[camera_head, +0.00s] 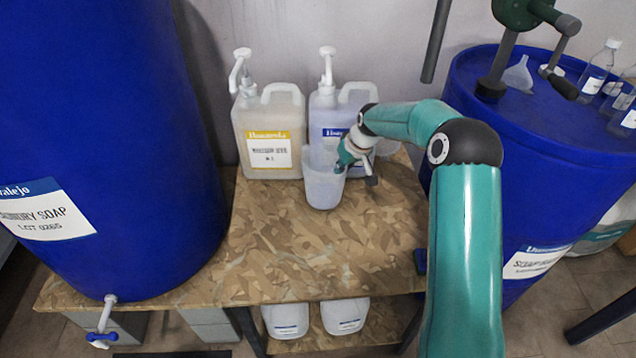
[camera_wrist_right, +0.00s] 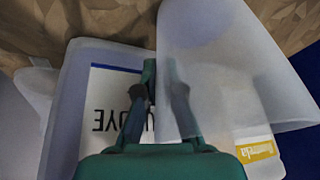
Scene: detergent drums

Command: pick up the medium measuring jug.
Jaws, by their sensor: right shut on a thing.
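A translucent measuring jug (camera_head: 323,188) is upright in front of the pump canisters, over the wooden bench top. My right gripper (camera_head: 347,162) comes from the right and is shut on the jug's near right wall at the rim. In the right wrist view the jug (camera_wrist_right: 220,50) fills the right side, and my right gripper (camera_wrist_right: 160,85) has one finger on each side of its wall. I cannot tell whether the jug's base touches the bench. My left gripper is not in view.
Two pump canisters, one with a yellow label (camera_head: 268,125) and one with a blue label (camera_head: 326,115), stand at the wall. Blue drums flank the bench (camera_head: 290,255) at left (camera_head: 130,130) and right (camera_head: 550,110). The bench front is clear.

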